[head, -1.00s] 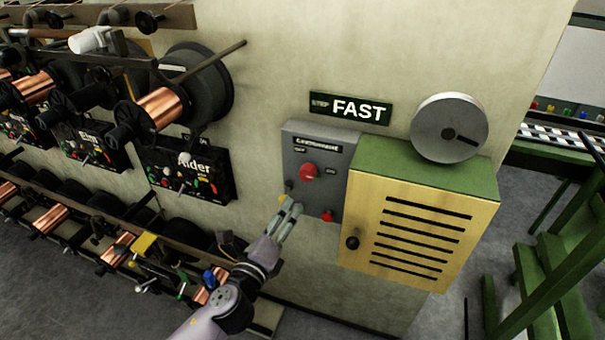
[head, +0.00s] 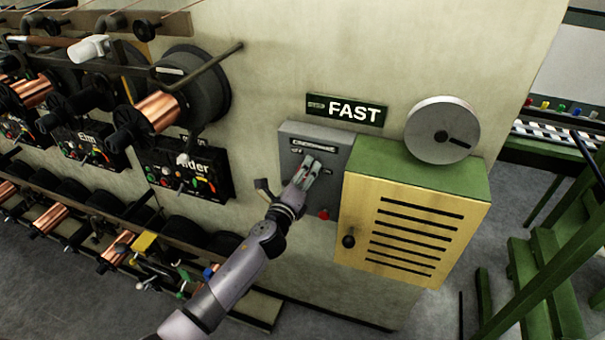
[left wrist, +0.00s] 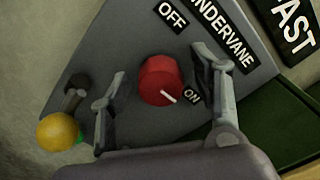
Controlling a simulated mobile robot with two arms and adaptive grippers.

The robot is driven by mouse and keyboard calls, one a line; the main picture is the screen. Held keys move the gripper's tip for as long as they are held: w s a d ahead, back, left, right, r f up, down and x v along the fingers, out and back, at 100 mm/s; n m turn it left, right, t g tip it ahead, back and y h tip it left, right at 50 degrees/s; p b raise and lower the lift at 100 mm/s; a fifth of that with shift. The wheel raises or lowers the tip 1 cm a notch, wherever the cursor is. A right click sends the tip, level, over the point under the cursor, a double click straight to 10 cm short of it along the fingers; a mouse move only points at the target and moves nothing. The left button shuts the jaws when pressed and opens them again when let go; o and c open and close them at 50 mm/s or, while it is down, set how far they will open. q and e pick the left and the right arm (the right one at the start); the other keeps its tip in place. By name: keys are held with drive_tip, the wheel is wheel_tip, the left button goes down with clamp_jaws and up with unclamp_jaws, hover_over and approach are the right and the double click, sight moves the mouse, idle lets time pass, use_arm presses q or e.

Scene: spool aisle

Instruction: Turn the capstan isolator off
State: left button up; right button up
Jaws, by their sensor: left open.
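A grey isolator box (head: 292,139) is on the wall under the FAST sign. Its nameplate in the left wrist view ends in "NDERVANE" (left wrist: 222,34). A red rotary knob (left wrist: 160,79) is on its face, its white pointer line aimed at the ON label (left wrist: 192,96). The OFF label (left wrist: 172,16) is above the knob. My left gripper (head: 312,167) is open at the box face, with one finger on each side of the knob. I cannot tell whether the fingers touch it. In the head view my fingers mostly hide the knob. My right gripper is out of view.
A yellow louvred cabinet (head: 409,228) with a green top adjoins the box on the right. A red button (head: 324,214) is low on the box. A yellow-ended lever (left wrist: 58,131) is left of the knob. Wire spools (head: 186,87) line the wall at left.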

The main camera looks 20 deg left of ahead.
use_arm(q)
drive_tip(key=shift+c, duration=0.3)
drive_tip(key=c, duration=1.1)
drive_tip(key=shift+n, duration=0.5)
drive_tip(key=n+b, duration=0.1)
drive_tip(key=n, duration=0.1)
drive_tip(key=shift+f+n, duration=0.15)
drive_tip(key=shift+n, duration=0.25)
drive_tip(key=n+b, duration=0.1)
drive_tip(key=n, duration=0.3)
drive_tip(key=shift+n, duration=0.3)
drive_tip(key=n, duration=0.5)
drive_tip(key=shift+f, duration=0.1)
drive_tip(key=shift+n, duration=2.2)
drive_tip(key=shift+f, duration=0.1)
